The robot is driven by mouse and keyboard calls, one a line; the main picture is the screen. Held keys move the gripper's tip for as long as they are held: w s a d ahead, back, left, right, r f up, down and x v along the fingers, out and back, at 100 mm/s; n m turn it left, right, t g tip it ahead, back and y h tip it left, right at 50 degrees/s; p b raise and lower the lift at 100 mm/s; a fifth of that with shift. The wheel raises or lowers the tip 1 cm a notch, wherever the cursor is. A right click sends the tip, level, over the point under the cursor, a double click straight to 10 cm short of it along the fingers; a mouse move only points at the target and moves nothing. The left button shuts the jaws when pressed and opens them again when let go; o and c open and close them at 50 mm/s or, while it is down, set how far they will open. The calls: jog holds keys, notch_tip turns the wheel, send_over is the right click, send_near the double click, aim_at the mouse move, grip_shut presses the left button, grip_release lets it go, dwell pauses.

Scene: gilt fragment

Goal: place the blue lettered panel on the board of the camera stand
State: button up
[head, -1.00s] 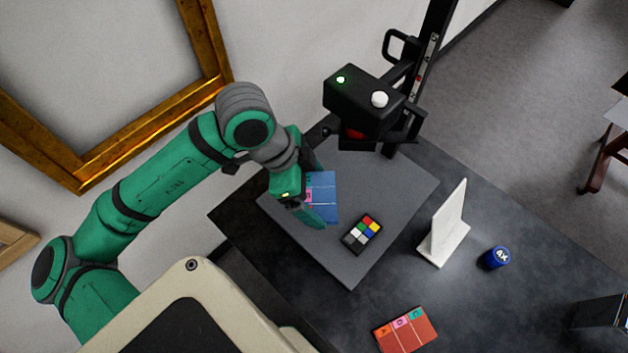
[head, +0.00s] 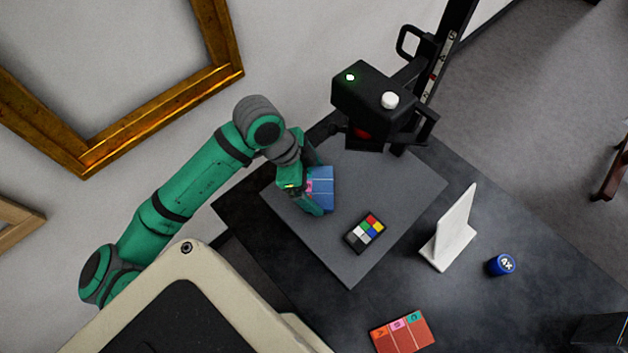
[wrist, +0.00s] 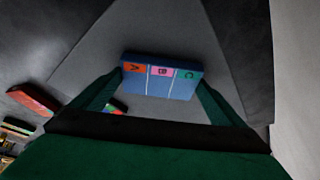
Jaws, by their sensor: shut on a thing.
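The blue lettered panel (head: 322,188) is between the fingers of my gripper (head: 311,190), over the left part of the grey board (head: 392,178) of the camera stand (head: 375,103). In the wrist view the panel (wrist: 158,83) shows orange, pink and green tabs lettered A, B and C. My gripper (wrist: 155,95) is shut on its two ends there. I cannot tell whether the panel touches the board. The fingers hide part of it in the head view.
A colour checker card (head: 365,232) lies on the board. A red lettered panel (head: 402,332), a white upright plate (head: 452,230) and a blue cylinder (head: 502,264) are on the dark table. The stand's black camera head overhangs the board's back. A gilt frame (head: 150,113) is at left.

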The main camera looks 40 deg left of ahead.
jog(key=shift+w+d, duration=0.1)
jog(key=shift+d, duration=0.2)
jog(key=o, duration=0.8)
jog(key=shift+f, duration=0.1)
jog(key=v, duration=1.2)
